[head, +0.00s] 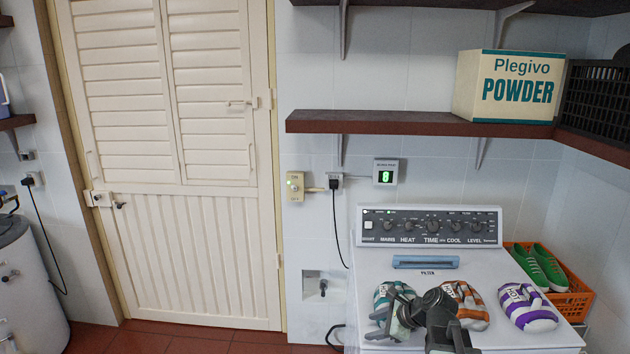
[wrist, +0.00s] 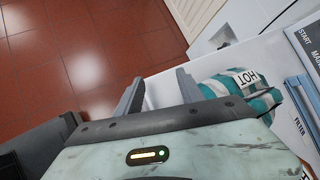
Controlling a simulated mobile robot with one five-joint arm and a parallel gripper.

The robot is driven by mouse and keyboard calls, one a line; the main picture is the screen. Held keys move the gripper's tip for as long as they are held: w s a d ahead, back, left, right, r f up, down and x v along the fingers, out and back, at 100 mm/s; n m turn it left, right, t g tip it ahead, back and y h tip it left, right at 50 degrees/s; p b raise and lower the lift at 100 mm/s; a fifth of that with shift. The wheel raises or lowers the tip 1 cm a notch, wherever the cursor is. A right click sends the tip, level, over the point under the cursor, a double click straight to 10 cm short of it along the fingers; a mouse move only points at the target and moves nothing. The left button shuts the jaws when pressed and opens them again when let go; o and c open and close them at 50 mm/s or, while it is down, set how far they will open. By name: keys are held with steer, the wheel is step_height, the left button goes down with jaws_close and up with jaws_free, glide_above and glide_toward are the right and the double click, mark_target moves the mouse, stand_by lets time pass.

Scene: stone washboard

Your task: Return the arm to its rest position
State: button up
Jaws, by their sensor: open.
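My gripper (head: 392,312) is over the left part of the white machine's top (head: 480,268) in the head view, in front of a teal-and-white striped bundle (head: 381,293). In the wrist view my gripper (wrist: 158,92) has its two grey fingers apart with nothing between them. The teal bundle, labelled "HOT", also shows in the wrist view (wrist: 262,100), just right of the right finger. My arm is bent low across the front of the machine and partly hides the teal bundle and an orange-and-white bundle (head: 470,312).
A purple-and-white bundle (head: 528,308) lies to the right. An orange crate (head: 575,299) with green shoes (head: 543,268) stands beyond it. A blue filter handle (head: 425,262) lies behind the bundles. A brown shelf (head: 400,123) overhangs the machine. Red floor (wrist: 75,45) is clear at left.

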steer(key=s+a+f+n+g+h+b, duration=0.2)
steer(key=s+a+f+n+g+h, duration=0.15)
steer(key=s+a+f+n, duration=0.6)
steer(key=s+d+n+g+h, duration=0.2)
steer(key=s+d+n, duration=0.1)
steer(key=d+n, duration=0.5)
steer(key=shift+s+d+r+n+h+p, duration=0.2)
steer(key=shift+s+r+n+h+p, duration=0.2)
steer(key=shift+n, duration=1.05)
steer(key=shift+g, duration=0.25)
